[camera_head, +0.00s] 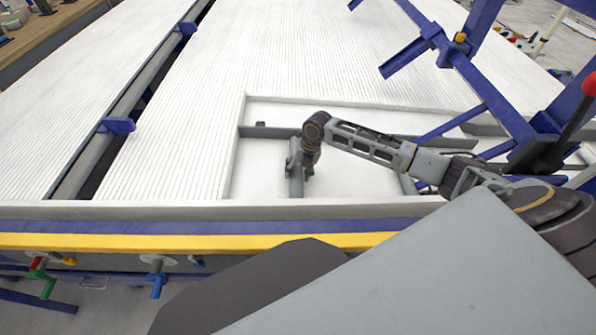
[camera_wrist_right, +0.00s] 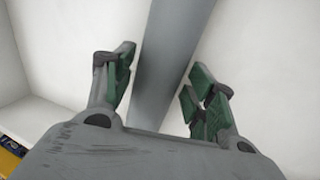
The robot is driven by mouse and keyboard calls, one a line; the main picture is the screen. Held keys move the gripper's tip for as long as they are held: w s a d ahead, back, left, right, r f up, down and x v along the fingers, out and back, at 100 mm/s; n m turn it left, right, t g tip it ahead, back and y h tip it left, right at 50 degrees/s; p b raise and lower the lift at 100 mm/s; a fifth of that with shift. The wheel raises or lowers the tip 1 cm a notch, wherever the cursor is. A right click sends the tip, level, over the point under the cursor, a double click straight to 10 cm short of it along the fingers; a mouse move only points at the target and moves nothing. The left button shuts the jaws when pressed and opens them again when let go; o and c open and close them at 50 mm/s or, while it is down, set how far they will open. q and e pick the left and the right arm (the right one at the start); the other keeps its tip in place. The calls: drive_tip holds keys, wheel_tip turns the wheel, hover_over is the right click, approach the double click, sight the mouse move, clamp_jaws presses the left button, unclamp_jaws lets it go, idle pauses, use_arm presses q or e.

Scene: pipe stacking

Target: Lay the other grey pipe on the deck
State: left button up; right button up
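A grey pipe (camera_wrist_right: 165,55) runs lengthwise between the two green-padded fingers of my right gripper (camera_wrist_right: 160,80) in the right wrist view. The fingers stand apart on either side of it, with a gap to the pipe. In the head view, my right gripper (camera_head: 300,168) points down over a white recessed tray (camera_head: 258,183); its wrist hides part of what lies below. A grey bar (camera_head: 262,132) crosses the recess behind the gripper. The white ribbed deck (camera_head: 200,140) spreads to the left and behind. My left gripper is not in view.
Blue steel frames (camera_head: 480,85) stand at the right, close to my right arm. A yellow edge strip (camera_head: 190,242) and raised white rim run along the front. A long gap with blue brackets (camera_head: 117,125) splits the deck at left. The ribbed surface looks clear.

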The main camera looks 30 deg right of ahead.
drive_tip(key=shift+o, duration=0.6)
drive_tip(key=shift+r, duration=0.15)
drive_tip(key=shift+d+r, duration=0.1)
drive_tip(key=shift+r, duration=0.1)
drive_tip(key=v, duration=1.1)
drive_tip(key=shift+d, duration=0.15)
